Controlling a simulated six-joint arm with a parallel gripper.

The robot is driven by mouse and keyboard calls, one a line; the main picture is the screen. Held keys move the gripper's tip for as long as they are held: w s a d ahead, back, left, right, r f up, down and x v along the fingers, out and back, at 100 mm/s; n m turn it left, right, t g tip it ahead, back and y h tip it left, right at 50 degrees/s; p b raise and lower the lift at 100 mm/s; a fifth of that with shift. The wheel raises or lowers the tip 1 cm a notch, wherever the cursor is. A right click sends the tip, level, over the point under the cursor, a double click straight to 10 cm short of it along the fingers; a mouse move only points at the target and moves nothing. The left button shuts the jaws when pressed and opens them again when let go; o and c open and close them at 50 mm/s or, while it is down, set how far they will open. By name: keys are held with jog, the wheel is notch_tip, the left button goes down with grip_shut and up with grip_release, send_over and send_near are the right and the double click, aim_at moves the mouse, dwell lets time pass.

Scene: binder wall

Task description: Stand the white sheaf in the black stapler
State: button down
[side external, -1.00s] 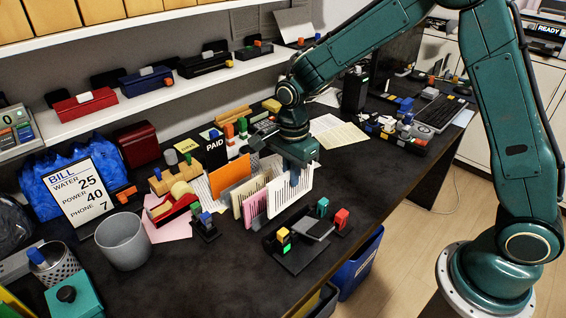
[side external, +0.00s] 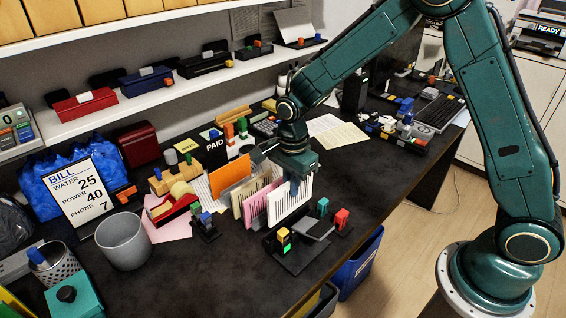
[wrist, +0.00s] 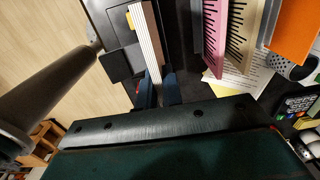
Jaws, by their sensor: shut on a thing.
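The white sheaf (side external: 290,203) is an upright white sheet pack with a row of slots along it. In the wrist view the sheaf (wrist: 147,40) is seen edge-on. My gripper (side external: 294,180) is shut on its top edge; its blue fingers (wrist: 159,88) clasp it from both sides. A black device with a grey plate, apparently the black stapler (side external: 318,228), sits on the desk just right of and in front of the sheaf. In the wrist view its grey plate is left of the sheaf. I cannot tell whether the sheaf's lower edge touches anything.
Pink (side external: 256,208), cream and orange (side external: 229,173) sheaves stand close behind the white one. A small black block with coloured knobs (side external: 206,227) and a grey cup (side external: 123,243) are to the left. A blue bin (side external: 358,262) stands below the desk edge.

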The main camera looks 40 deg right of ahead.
aim_at(291, 206)
jog(key=shift+f, duration=1.25)
jog(key=shift+f, duration=2.85)
dwell(1.4)
jog(key=c, duration=1.5)
grip_release()
notch_tip(291, 206, up, 14)
jog(key=shift+f, duration=0.1)
